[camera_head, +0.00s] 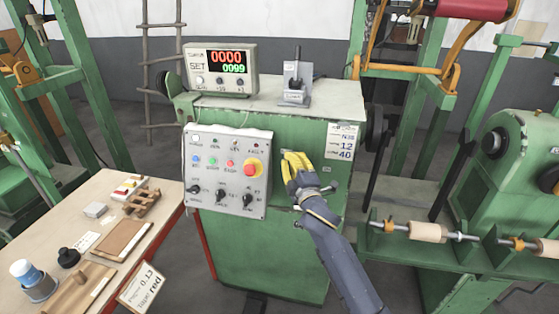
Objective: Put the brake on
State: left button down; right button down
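My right gripper (297,163), with yellow fingers, is in front of the green cabinet (270,250), right of its control panel. Its fingers point up and look close together, but I cannot tell whether they are shut or hold anything. A metal bar with a round knob (331,187) sticks out beside the gripper; its other parts are hidden behind the gripper. A small upright lever (297,66) with a dark tip stands on a grey labelled base on top of the cabinet. I cannot tell which of these is the brake. My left gripper is not in view.
The control panel (226,205) has a red emergency button (251,167), lights and knobs. A counter display (227,63) reads 0000 and 0099. A wooden table (155,245) with small parts stands at left. Green machines with wooden spools (428,232) stand at right.

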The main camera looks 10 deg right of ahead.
jog(key=s+d+f+m+t+h, duration=0.1)
jog(key=s+d+f+m+t, duration=0.1)
jog(key=d+m, duration=0.3)
jog(key=shift+d+h, duration=0.3)
jog(key=shift+d, duration=0.3)
jog(key=shift+s+d+f, duration=0.1)
jog(key=shift+d+f, duration=0.05)
jog(key=shift+f, duration=0.15)
dwell(0.3)
jog(key=f+v, duration=0.1)
jog(key=v, duration=0.8)
jog(key=shift+s+a, duration=0.25)
jog(key=shift+a, duration=0.55)
jog(key=shift+f, duration=0.1)
